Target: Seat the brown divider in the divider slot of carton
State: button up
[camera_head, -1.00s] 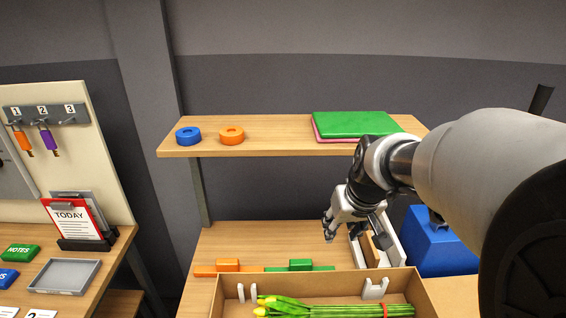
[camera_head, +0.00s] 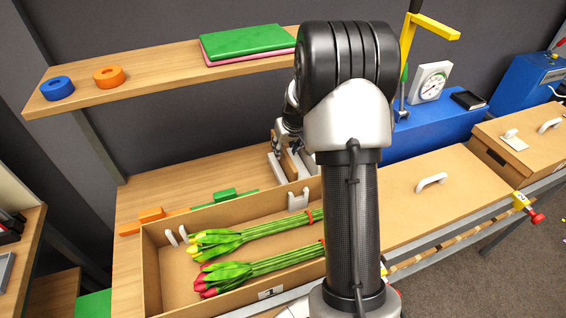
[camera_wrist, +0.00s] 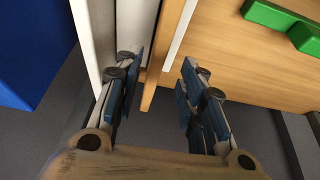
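The brown divider (camera_head: 288,165) stands in a white holder (camera_head: 274,168) at the back of the table. In the wrist view its thin edge (camera_wrist: 153,62) lies between my fingers. My gripper (camera_head: 288,140) is over the holder, its open fingers (camera_wrist: 160,88) on either side of the divider, with a clear gap on the right finger's side; contact on the left cannot be told. The open carton (camera_head: 153,268) stands in front, holding red and yellow tulip bunches. A white slotted piece (camera_head: 298,199) sits on its back wall, and white tabs (camera_head: 177,236) are at its left end.
A shelf (camera_head: 150,84) with rings and folders overhangs the table. Orange (camera_head: 151,216) and green (camera_head: 225,195) blocks lie behind the carton. A blue box (camera_head: 430,125) stands right of the holder. My arm hides the carton's right end. A closed carton (camera_head: 450,190) lies right.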

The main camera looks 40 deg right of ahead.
aim_at(285, 151)
jog(key=b+x, duration=0.1)
jog(key=x, duration=0.4)
jog(key=shift+w+d+f+b, duration=0.15)
jog(key=shift+w+d+b, duration=0.1)
jog(key=shift+b, duration=0.1)
jog(key=shift+c, duration=0.2)
grip_shut()
